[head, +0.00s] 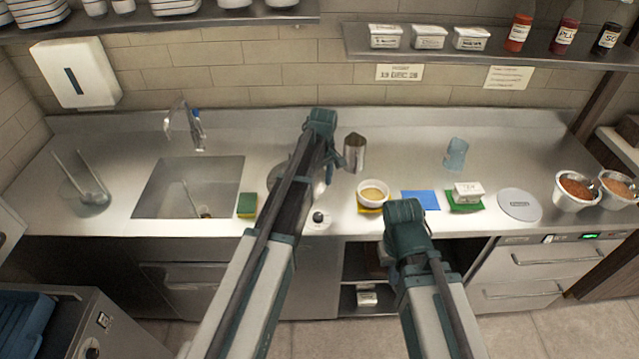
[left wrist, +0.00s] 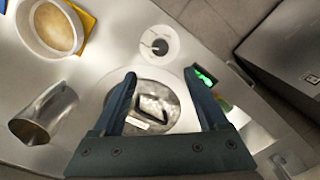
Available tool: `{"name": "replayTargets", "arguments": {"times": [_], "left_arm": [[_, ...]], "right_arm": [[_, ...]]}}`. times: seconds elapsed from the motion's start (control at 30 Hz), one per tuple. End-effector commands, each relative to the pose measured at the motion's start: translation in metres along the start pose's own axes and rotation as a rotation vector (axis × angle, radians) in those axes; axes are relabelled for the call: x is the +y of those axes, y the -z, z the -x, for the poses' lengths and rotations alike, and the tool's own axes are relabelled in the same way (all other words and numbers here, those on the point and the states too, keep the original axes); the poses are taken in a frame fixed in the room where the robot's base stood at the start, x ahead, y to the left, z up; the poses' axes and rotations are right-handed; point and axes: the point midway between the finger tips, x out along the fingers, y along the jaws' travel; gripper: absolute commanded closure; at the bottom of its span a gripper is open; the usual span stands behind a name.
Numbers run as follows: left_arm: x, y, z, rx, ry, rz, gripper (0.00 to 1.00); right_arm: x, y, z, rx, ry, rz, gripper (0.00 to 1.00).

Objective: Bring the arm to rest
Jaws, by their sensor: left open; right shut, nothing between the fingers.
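My left arm reaches over the counter in the head view, and its own links hide most of the left gripper there. In the left wrist view the left gripper (left wrist: 160,76) has its two fingers wide apart with nothing held between them. It hangs above a round metal piece (left wrist: 113,92) with a dark shape on it, which the arm partly covers in the head view. My right arm (head: 405,225) is folded near the counter's front edge. Its gripper fingers do not show in either view.
A sink (head: 188,185) and sponge (head: 247,205) lie left. A blue cup (head: 456,154) stands right, with clear counter around it.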

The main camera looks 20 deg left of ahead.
Motion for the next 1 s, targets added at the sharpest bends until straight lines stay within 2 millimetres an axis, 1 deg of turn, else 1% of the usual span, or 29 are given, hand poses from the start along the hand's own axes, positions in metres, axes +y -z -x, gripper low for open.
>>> {"name": "replayTargets", "arguments": {"times": [0.47,0.53,0.57,0.67,0.7,0.77,0.8,0.9,1.0], "left_arm": [[0.0,-0.001,0.0,0.0,0.0,-0.002,0.24],[-0.003,-0.009,-0.003,0.001,0.001,-0.031,0.24],[-0.006,-0.017,-0.006,0.003,0.002,-0.058,0.24],[-0.024,-0.061,-0.021,0.01,0.009,-0.233,0.24],[-0.033,-0.084,-0.028,0.015,0.013,-0.332,0.24],[-0.05,-0.118,-0.039,0.022,0.021,-0.495,0.24],[-0.062,-0.14,-0.046,0.027,0.027,-0.602,0.24],[-0.091,-0.185,-0.061,0.036,0.041,-0.86,0.24],[-0.116,-0.218,-0.073,0.043,0.056,-1.076,0.24]], "right_arm": [[0.0,0.0,0.0,0.0,0.0,0.0,1.0],[0.0,0.0,-0.003,0.0,0.0,0.0,1.0],[-0.001,0.0,-0.006,0.0,0.0,0.0,1.0],[-0.002,0.001,-0.02,0.0,0.0,0.001,1.0],[-0.002,0.002,-0.026,0.0,0.0,0.001,1.0],[-0.003,0.002,-0.037,0.0,0.0,0.002,1.0],[-0.004,0.003,-0.043,0.0,-0.001,0.003,1.0],[-0.005,0.003,-0.057,0.0,-0.001,0.004,1.0],[-0.006,0.004,-0.067,0.0,-0.001,0.005,1.0]]}}
